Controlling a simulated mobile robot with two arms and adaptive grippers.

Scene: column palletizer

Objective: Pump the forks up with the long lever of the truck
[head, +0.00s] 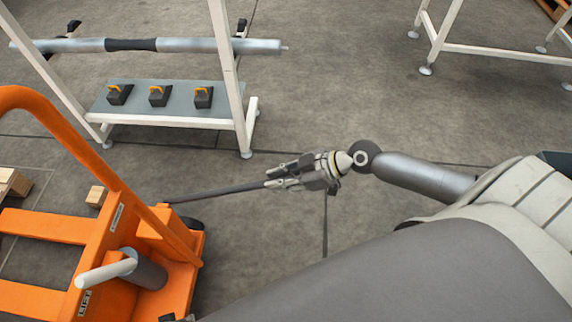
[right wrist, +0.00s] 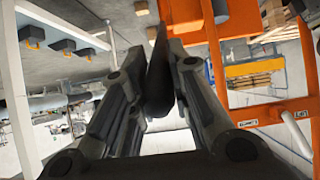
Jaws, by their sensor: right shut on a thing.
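The orange truck (head: 152,222) stands at the lower left of the head view, with its orange forks (head: 45,226) reaching to the left. Its long lever (head: 215,191), a thin dark bar, sticks out to the right from the truck, close to level. My right gripper (head: 274,179) is shut on the outer end of this lever. In the right wrist view the dark lever (right wrist: 158,72) runs between the two fingers (right wrist: 162,82). A short pale handle (head: 105,271) and a grey cylinder (head: 150,272) sit on the truck's front. My left gripper is not seen.
A white-framed rack (head: 236,85) with a metal roller (head: 190,46) and a shelf (head: 145,98) of black-and-orange blocks stands behind the lever. Another white frame (head: 490,49) is at the upper right. Wooden blocks (head: 96,196) lie by the forks. Floor between is clear.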

